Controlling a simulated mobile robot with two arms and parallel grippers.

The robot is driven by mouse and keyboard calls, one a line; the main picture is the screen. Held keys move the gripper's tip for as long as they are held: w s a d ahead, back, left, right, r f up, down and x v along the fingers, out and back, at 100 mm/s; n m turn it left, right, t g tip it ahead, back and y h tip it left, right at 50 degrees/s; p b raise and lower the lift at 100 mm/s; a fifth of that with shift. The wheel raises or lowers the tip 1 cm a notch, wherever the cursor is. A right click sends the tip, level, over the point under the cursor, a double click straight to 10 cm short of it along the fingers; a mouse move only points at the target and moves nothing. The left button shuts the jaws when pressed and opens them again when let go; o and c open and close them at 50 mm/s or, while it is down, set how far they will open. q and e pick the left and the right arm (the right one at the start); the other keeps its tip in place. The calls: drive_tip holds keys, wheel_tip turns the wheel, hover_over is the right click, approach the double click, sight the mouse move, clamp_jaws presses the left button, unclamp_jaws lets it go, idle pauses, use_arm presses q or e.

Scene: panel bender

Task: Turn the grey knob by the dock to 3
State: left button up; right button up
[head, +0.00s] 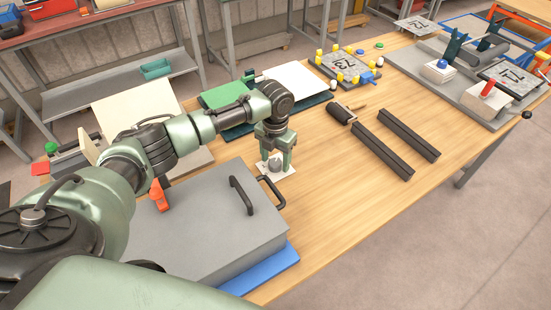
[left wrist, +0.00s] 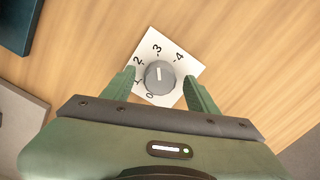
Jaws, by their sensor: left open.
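The grey knob (head: 275,165) sits on a white square dial plate (head: 289,171) on the wooden table, right of the large grey slab. In the left wrist view the knob (left wrist: 159,77) shows a short white line pointing up, roughly toward the 3. The plate (left wrist: 186,68) is marked from 0 to 4. My left gripper (head: 275,154) points down over the knob. Its fingers (left wrist: 160,88) are open, one on each side of the knob; I cannot tell whether they touch it. My right gripper is not in view.
The grey slab (head: 200,232) with black handles lies on a blue base (head: 268,270) beside the knob. Two dark bars (head: 396,144) lie to the right. Green and white panels (head: 296,78) lie behind. The table front right of the knob is clear.

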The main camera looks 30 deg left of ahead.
sight(275, 162)
use_arm(q)
wheel_tip(275, 162, up, 8)
drive_tip(key=shift+f+b, duration=0.1)
drive_tip(key=shift+b, duration=0.65)
